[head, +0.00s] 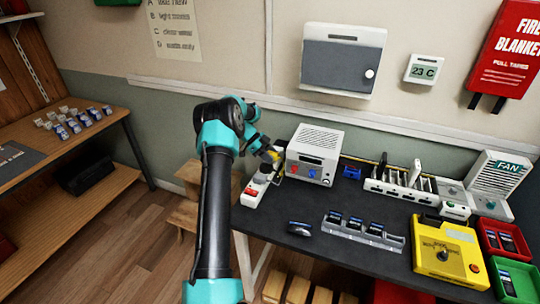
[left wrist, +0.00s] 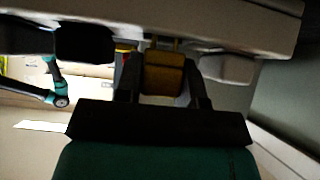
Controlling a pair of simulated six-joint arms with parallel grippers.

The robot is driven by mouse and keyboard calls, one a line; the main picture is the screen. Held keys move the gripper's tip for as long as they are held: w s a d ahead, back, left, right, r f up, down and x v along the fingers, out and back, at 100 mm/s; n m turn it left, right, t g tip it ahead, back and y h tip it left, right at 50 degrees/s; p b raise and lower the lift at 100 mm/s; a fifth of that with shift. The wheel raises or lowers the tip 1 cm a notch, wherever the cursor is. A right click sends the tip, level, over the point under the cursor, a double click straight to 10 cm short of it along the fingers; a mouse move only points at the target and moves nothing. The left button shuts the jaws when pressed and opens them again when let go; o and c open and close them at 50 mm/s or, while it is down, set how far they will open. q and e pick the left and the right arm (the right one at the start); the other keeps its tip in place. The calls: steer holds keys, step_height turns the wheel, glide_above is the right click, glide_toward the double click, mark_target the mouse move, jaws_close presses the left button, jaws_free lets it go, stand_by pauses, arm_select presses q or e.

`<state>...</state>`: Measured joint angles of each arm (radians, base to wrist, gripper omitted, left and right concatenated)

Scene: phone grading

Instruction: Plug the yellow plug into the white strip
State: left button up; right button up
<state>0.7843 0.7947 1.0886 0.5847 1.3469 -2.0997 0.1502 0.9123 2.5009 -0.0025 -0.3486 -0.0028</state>
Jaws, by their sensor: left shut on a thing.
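The yellow plug (head: 273,155) is held at the end of my left arm, above the far end of the white strip (head: 254,194). My left gripper (left wrist: 160,80) is shut on the plug. In the left wrist view the yellow plug (left wrist: 163,72) sits between the two dark fingers, with its pins pointing at a pale surface across the top. I cannot tell whether the pins touch that surface or stop just short. The strip's far part is partly hidden by the plug and gripper in the head view. My right gripper is not in view.
A white power supply box (head: 314,153) stands close to the right of the strip. The bench's left edge is close to the strip.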

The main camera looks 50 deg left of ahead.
arm_select(q)
steer(key=shift+f, duration=0.45)
stand_by(0.3)
steer(key=o, duration=0.8)
steer(key=shift+f, duration=0.1)
steer(key=shift+c, duration=0.2)
steer(key=o, duration=0.3)
steer(key=shift+o, duration=0.3)
steer(key=shift+d+f, duration=0.1)
steer(key=shift+f, duration=0.05)
steer(key=shift+s, duration=0.1)
